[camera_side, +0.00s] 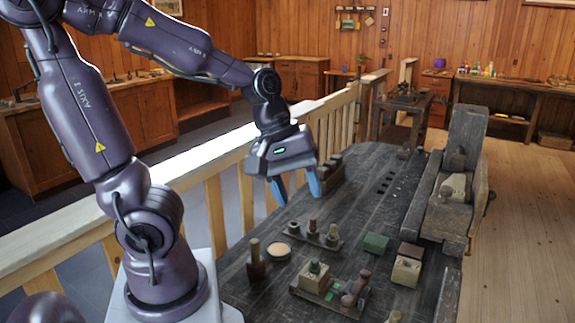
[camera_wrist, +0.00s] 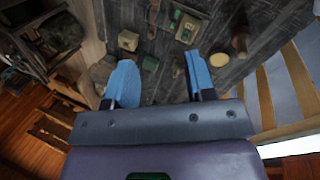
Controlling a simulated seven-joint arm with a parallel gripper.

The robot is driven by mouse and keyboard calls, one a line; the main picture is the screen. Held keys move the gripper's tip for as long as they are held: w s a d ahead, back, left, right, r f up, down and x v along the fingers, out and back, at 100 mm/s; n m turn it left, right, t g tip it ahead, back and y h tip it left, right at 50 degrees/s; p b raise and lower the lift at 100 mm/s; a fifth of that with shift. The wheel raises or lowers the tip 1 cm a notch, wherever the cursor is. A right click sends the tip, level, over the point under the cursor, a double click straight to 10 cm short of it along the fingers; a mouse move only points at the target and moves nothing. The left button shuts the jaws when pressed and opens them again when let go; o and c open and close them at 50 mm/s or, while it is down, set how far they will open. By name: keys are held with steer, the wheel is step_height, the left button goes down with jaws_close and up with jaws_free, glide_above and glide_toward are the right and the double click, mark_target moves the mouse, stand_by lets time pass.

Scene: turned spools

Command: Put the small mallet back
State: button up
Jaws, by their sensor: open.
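What looks like the small mallet (camera_side: 256,266) stands upright on the dark workbench, a dark wooden body with a lighter handle pointing up, left of a round tin. In the wrist view it seems to be the dark shape (camera_wrist: 240,42) beside the tin, seen from above. My gripper (camera_side: 294,190) is open and empty, its blue fingers pointing down well above the bench and beyond the mallet. The open fingers also show in the wrist view (camera_wrist: 162,80). Which spot the mallet belongs in cannot be told.
The round tin (camera_side: 279,251), a rack with turned pieces (camera_side: 313,236), a fixture board (camera_side: 318,291), a green block (camera_side: 375,242) and a cream block (camera_side: 405,271) crowd the near bench. A big wooden vise (camera_side: 455,185) stands right. A railing (camera_side: 215,165) runs left.

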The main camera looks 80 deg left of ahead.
steer(key=s+d+r+m+t+y, duration=0.2)
steer(key=d+r+m, duration=0.2)
steer(key=m, duration=0.9)
step_height(320, 180, up, 2)
steer(key=shift+s+d+r+m, duration=0.25)
steer(key=shift+s+d+m, duration=0.1)
steer(key=shift+m, duration=0.05)
